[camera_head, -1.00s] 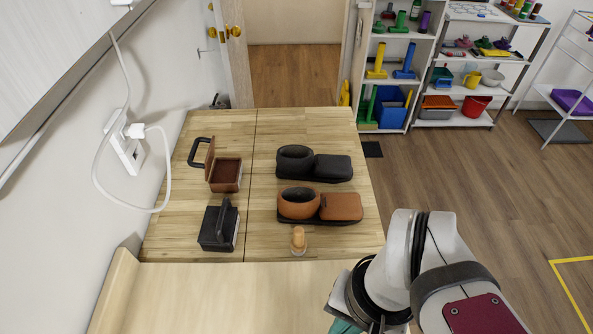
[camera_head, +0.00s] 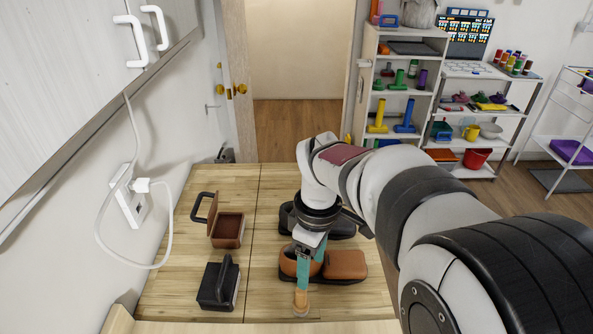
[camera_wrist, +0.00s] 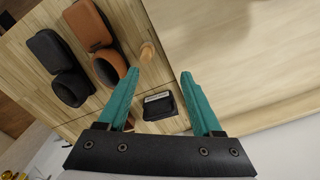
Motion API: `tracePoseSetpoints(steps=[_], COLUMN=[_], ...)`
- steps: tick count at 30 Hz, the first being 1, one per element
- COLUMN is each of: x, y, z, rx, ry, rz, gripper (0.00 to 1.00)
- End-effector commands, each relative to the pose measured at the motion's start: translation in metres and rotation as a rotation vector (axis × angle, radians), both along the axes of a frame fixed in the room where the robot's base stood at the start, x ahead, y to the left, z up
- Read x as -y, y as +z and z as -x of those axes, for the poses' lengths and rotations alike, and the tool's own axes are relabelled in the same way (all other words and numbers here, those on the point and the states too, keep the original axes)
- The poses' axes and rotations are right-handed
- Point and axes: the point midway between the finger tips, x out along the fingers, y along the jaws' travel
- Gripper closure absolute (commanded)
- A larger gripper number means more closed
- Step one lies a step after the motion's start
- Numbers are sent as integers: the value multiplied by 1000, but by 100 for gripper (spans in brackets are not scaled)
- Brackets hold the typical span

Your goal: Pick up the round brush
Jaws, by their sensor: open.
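The round brush (camera_head: 301,302), small with a tan wooden knob-like handle, stands near the front edge of the wooden table. In the wrist view its handle (camera_wrist: 147,50) shows just beyond my fingertips, nearer the left one. My gripper (camera_head: 303,283) has teal fingers pointing down, close above the brush in the head view. In the wrist view my gripper (camera_wrist: 158,73) is open with nothing between its fingers. I cannot tell whether a finger touches the brush. The brush's lower end is hard to see.
Behind the brush is a brown holder (camera_head: 345,265), partly hidden by my gripper, with a black holder (camera_head: 342,228) farther back. A black block with a handle (camera_head: 219,286) stands to the left, and an open brown box (camera_head: 227,230) behind it. Bare table lies between.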

Motion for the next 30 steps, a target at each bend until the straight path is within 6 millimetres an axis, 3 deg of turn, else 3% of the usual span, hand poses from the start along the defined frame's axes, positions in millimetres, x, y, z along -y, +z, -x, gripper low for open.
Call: tracePoseSetpoints(steps=[1,3,6,10,18,30], x=[-8,-16,-19,-19,-18,-15], y=[-12,-23,-29,-38,-112,-179], z=[-19,-38,-49,-48,-46,-39], rx=[1,9,15,12,9,13], ry=[138,296,388,393,390,387], rz=[10,20,26,26,25,26], gripper=[33,33,33,33,33,33])
